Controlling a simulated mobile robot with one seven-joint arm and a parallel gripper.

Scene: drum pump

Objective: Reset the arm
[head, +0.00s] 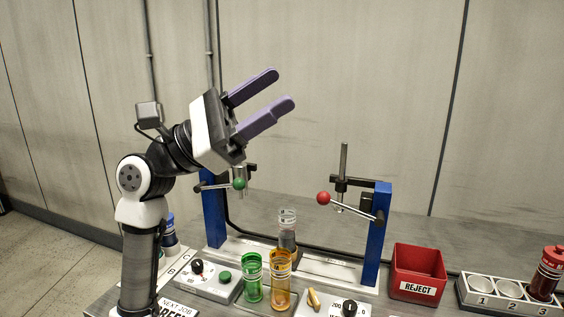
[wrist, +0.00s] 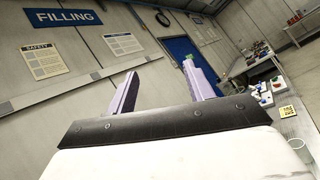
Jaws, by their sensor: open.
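My gripper (head: 281,88) is raised in the air above the bench, at the upper middle of the head view. Its two purple fingers are spread apart with nothing between them. The arm rises from the left side of the bench and bends to the right at the top. In the wrist view my gripper (wrist: 160,92) is also open and empty, with a wall behind the fingers.
A blue-posted frame (head: 381,235) has a green-knobbed lever (head: 239,183) and a red-knobbed lever (head: 324,198). Green (head: 253,278) and amber (head: 281,281) containers stand in front. A red REJECT bin (head: 418,272) and a numbered rack (head: 497,296) stand right. A FILLING sign (wrist: 62,17) hangs on the wall.

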